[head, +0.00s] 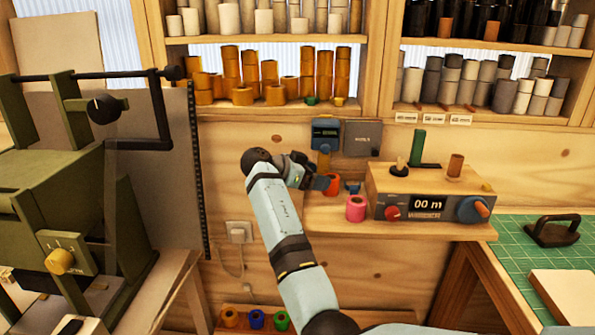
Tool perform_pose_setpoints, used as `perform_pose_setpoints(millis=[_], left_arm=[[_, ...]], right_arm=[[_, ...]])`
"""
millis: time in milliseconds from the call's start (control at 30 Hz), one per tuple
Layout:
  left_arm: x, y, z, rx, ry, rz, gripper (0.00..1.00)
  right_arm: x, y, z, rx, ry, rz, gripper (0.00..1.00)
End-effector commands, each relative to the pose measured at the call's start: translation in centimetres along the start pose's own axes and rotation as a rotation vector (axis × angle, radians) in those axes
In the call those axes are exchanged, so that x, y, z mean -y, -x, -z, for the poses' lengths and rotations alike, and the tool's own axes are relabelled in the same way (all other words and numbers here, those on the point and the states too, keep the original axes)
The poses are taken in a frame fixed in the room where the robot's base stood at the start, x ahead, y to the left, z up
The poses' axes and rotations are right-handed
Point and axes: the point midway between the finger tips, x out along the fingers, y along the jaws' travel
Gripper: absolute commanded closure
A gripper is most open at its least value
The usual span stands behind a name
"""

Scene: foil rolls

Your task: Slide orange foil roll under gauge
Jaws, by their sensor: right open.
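The orange foil roll (333,186) stands on the small wooden shelf below the gauge (326,134), a dark blue-grey unit on the wall. An orange-brown part shows just below the gauge's body. My right gripper (322,183) is open and reaches in from the left, with its fingertips close beside the orange roll. The gripper covers part of the roll, so I cannot tell whether they touch or whether the roll is directly under the gauge. My left gripper is not in view.
A pink roll (355,208) stands near the shelf's front edge. A counter box (425,205) reading "00 m" fills the right part. A small blue item (352,187) lies behind the pink roll. A green mat (520,258) is at right, a green machine (70,190) at left.

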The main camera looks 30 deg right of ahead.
Motion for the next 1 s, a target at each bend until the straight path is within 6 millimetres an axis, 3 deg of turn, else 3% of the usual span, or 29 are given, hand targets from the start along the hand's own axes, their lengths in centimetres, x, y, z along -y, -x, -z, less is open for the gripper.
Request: perform_pose_setpoints(millis=[100,300,733,967,1000], left_arm=[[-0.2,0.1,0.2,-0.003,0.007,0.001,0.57],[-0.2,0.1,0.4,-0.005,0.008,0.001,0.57],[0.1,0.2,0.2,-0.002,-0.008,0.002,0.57],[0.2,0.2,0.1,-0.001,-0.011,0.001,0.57],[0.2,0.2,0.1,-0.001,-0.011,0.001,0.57]], right_arm=[[0.0,-2.2,0.1,-0.001,-0.001,-0.002,0.24],[0.0,-4.5,0.1,-0.001,0.0,-0.001,0.24],[0.0,-5.2,0.0,0.0,-0.001,0.0,0.24],[0.0,-5.2,0.0,0.0,0.0,0.0,0.76],[0.0,-5.2,0.0,0.0,0.0,0.0,0.78]])
